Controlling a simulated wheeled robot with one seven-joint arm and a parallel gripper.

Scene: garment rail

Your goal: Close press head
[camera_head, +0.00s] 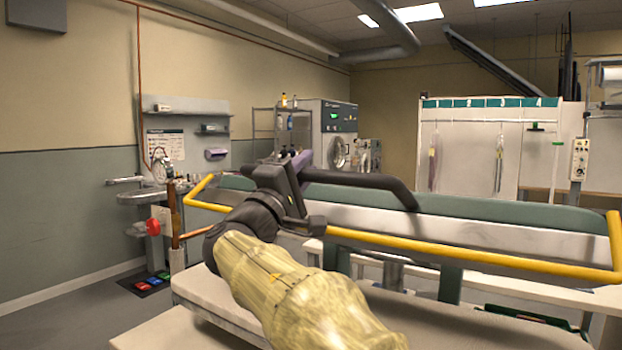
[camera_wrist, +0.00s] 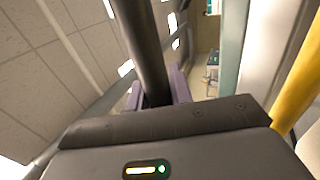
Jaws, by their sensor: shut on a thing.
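The press head (camera_head: 455,232) is a long white body with a green top edge and a yellow guard rail (camera_head: 455,256) around it. It stands raised and open above the pale padded lower bed (camera_head: 205,297). A black bar handle (camera_head: 355,180) runs along its front and bends down to the head at the right. My gripper (camera_head: 298,164) is at the handle's left end, shut on it. In the wrist view, the dark handle (camera_wrist: 145,45) passes between the purple fingers of my gripper (camera_wrist: 158,92). My sleeved arm hides part of the bed and head.
A sink-like stand (camera_head: 150,196) with a red knob (camera_head: 152,227) is at the left, with coloured pedals (camera_head: 158,280) on the floor. A shelf rack and a grey machine (camera_head: 325,125) stand behind. A white partition (camera_head: 470,150) stands at the back right.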

